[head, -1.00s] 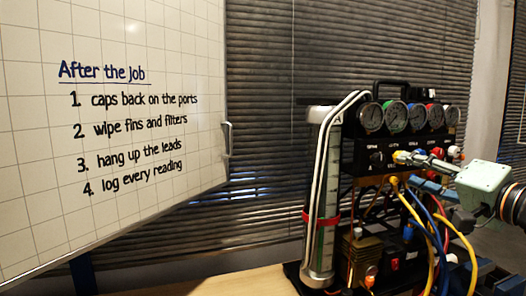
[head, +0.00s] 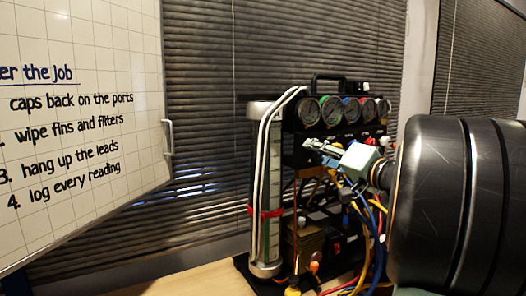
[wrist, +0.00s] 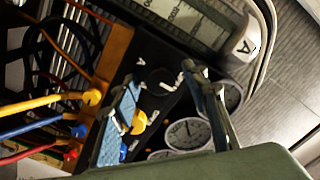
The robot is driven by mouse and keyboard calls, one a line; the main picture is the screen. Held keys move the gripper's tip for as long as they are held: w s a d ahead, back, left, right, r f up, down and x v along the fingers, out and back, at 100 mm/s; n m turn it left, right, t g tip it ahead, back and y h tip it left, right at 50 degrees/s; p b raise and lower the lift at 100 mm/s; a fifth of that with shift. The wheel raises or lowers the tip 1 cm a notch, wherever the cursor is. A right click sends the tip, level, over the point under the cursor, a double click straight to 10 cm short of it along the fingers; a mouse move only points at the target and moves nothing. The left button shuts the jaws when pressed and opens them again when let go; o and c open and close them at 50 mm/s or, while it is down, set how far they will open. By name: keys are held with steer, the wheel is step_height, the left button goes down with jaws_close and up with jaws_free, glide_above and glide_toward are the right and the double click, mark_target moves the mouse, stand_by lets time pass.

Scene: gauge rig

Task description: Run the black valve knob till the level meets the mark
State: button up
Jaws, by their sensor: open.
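My gripper (head: 312,146) is open and empty in front of the rig's upper panel, its fingers pointing left. In the wrist view, its two fingers (wrist: 164,76) stand apart over the black panel. A dark round knob (wrist: 163,82), apparently the black valve knob, lies between them in the picture; I cannot tell if they touch it. In the head view the gripper covers that part of the panel. The upright sight tube (head: 262,185) stands on the rig's left with a red band (head: 266,213) around it. The liquid level is too small to read surely.
Several round gauges (head: 331,110) line the rig's top. Yellow, blue and red hoses (wrist: 40,103) hang from ports beside the panel. A yellow knob (wrist: 139,122) sits close to one finger. A whiteboard (head: 80,130) stands at the left. Bare bench (head: 190,280) shows below it.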

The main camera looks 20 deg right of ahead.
steer(key=shift+w, duration=0.3)
jaws_close()
